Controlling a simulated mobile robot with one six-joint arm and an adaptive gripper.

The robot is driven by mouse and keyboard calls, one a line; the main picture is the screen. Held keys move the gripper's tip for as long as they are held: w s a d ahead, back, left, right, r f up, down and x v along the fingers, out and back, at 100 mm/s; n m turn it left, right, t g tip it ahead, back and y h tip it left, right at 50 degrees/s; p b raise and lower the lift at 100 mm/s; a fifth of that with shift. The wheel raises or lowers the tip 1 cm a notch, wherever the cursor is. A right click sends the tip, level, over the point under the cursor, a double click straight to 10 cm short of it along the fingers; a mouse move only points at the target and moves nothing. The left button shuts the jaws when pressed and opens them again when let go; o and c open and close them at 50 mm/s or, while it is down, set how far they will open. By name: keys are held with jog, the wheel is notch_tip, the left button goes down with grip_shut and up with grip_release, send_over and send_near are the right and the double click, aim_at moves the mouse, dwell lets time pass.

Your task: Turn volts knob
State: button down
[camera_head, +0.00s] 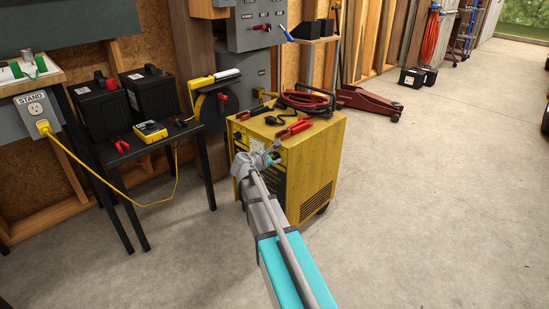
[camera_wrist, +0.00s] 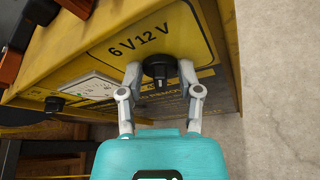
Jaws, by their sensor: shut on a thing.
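The volts knob (camera_wrist: 158,70) is a round black knob on the yellow charger's front panel, below the printed "6 V 12 V" marks in the wrist view. My gripper (camera_wrist: 158,73) has one grey finger on each side of the knob and is shut on it. The yellow charger (camera_head: 310,172) stands on the floor in the head view, with my gripper (camera_head: 273,154) at its upper front. My arm hides part of the charger's front there. The knob's exact pointer direction is hard to make out.
A second black knob (camera_wrist: 54,104) and a white gauge (camera_wrist: 90,84) sit left of the volts knob. Red and black cables with clamps (camera_head: 305,100) lie on the charger's top. A black table (camera_head: 180,135) with batteries stands left.

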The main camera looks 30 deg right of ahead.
jog(key=shift+w+a, duration=0.1)
jog(key=shift+w, duration=0.1)
dwell(0.3)
jog(key=c, duration=0.7)
grip_release()
jog(key=shift+a, duration=0.1)
jog(key=shift+p+v, duration=2.6)
jog(key=shift+v, duration=5.3)
jog(key=shift+s+m, duration=0.25)
jog(key=shift+m, duration=0.05)
